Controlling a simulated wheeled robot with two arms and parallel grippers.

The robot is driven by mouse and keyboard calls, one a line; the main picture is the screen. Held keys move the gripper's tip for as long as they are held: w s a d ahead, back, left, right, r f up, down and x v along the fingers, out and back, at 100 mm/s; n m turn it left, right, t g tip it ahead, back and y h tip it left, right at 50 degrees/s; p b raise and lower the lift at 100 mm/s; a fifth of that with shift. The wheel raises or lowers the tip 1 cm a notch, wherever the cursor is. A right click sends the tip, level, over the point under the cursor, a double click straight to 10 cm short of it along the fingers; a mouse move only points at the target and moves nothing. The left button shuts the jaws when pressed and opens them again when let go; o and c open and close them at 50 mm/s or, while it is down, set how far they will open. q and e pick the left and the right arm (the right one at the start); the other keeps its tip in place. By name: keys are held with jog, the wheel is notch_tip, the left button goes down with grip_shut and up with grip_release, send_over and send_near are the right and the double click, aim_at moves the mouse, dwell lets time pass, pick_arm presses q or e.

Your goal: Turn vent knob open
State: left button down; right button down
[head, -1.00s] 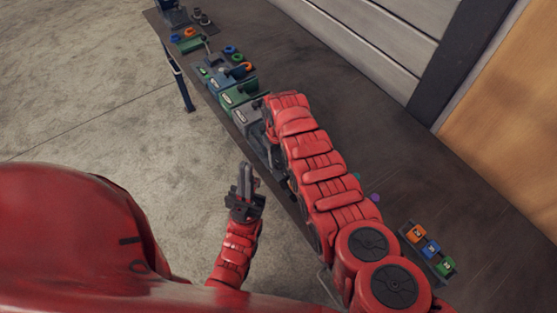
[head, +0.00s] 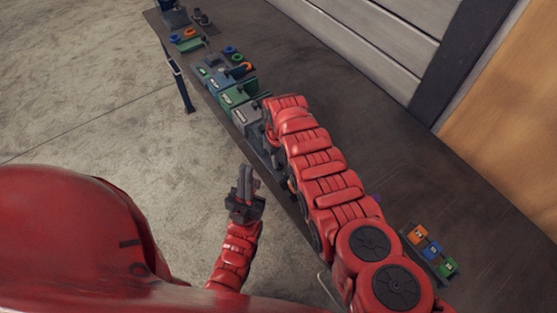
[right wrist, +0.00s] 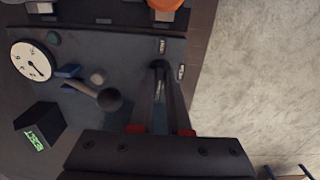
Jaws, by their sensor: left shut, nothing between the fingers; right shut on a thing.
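In the right wrist view, my right gripper (right wrist: 160,72) points down at a dark panel (right wrist: 115,55), near the panel's right edge. Its two dark fingers are close together, shut on a small dark part that I take to be the vent knob; the fingers hide nearly all of it, so its angle cannot be told. Small white labels (right wrist: 162,46) sit on the panel beside the fingertips. In the head view my red right arm covers the right gripper and the knob. My left gripper (head: 246,188) is shut and empty, in front of the bench edge.
Several devices line the bench (head: 330,70); numbered coloured blocks (head: 431,250) stand at right.

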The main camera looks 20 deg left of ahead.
jog(key=shift+f+n, duration=0.15)
jog(key=shift+n, duration=0.25)
jog(key=n+b, duration=0.1)
jog(key=n, duration=0.2)
jog(key=shift+d, duration=0.1)
jog(key=n+b, duration=0.2)
jog(key=n, duration=0.1)
jog(key=shift+f+n+b, duration=0.15)
jog(key=shift+n+b, duration=0.15)
jog(key=shift+b, duration=0.1)
jog(key=n+b, duration=0.8)
jog(key=b, duration=0.1)
jog(key=shift+f+b, duration=0.1)
jog(key=shift+b, duration=0.25)
jog(key=shift+r+n+b, duration=0.3)
jog(key=shift+n+b, duration=1)
jog(key=shift+b, duration=0.15)
jog(key=c, duration=0.9)
grip_release()
jog(key=shift+r, duration=0.1)
